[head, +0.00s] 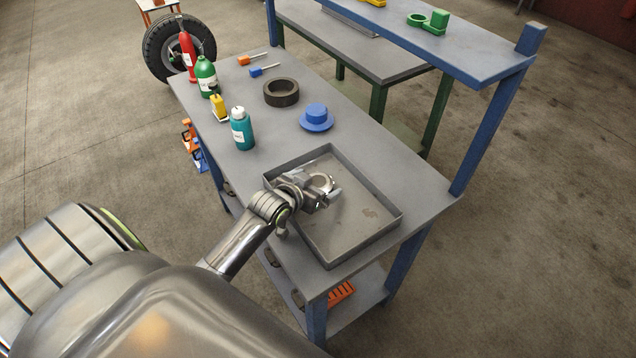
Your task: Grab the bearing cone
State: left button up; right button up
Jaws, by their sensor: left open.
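The bearing cone (321,182), a small shiny metal ring, shows inside the grey square tray (378,233), near its left side. My left gripper (323,190) reaches over the tray's left wall from the lower left. Its jaws are open and lie right at the ring, partly covering it. I cannot tell whether the fingers touch the ring. My right gripper is not in view.
The tray stands on a grey workbench (246,175). Behind it are a blue flanged part (316,119), a dark ring (281,101), a teal bottle (241,134), a green bottle (206,77) and two screwdrivers. A blue shelf post (487,133) rises at the right.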

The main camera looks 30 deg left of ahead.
pick_arm(q)
jog(key=shift+w+f, duration=0.3)
jog(key=shift+w, duration=0.2)
jog(key=c, duration=1.2)
jog(key=shift+c, duration=0.3)
jog(key=shift+r, duration=0.1)
